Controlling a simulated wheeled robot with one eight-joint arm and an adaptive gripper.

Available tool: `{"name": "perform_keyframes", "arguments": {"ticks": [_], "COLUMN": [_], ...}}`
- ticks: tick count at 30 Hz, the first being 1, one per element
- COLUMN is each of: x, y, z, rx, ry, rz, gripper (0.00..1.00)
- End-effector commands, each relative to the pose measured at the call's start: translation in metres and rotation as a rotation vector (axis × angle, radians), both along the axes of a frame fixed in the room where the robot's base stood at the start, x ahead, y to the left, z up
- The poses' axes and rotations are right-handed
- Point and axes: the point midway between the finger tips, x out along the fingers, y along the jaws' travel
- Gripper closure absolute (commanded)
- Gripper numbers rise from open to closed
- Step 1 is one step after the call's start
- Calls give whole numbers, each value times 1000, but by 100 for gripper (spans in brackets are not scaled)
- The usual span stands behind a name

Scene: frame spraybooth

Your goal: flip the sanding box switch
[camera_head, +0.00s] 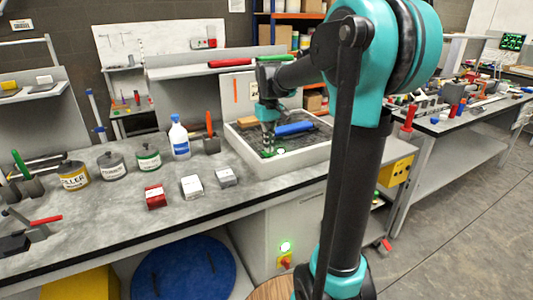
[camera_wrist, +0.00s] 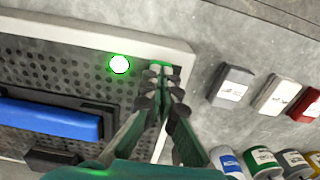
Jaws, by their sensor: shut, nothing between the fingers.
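The sanding box is a white-rimmed tray (camera_head: 290,163) with a dark perforated bed, on the bench; its pale rim (camera_wrist: 95,32) also crosses the wrist view. A small green lamp (camera_wrist: 119,64) glows at the bed's edge, and also shows in the head view (camera_head: 281,150). My gripper (camera_head: 268,151) points down at the box's near-left corner.
A blue block (camera_head: 294,129) lies in the box. Red, white and grey small boxes (camera_head: 192,187) stand at the bench front. A white bottle (camera_head: 179,138) and several tins (camera_head: 111,165) are to the left. Another green lamp (camera_head: 285,246) glows above a red-yellow knob (camera_head: 285,262) below the bench.

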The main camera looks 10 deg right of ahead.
Motion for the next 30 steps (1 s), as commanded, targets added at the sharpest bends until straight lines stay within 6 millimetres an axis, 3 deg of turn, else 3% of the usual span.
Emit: {"name": "perform_keyframes", "arguments": {"ticks": [30], "x": [0], "y": [0], "z": [-14], "rx": [0], "ry": [0], "rz": [0], "gripper": [100]}}
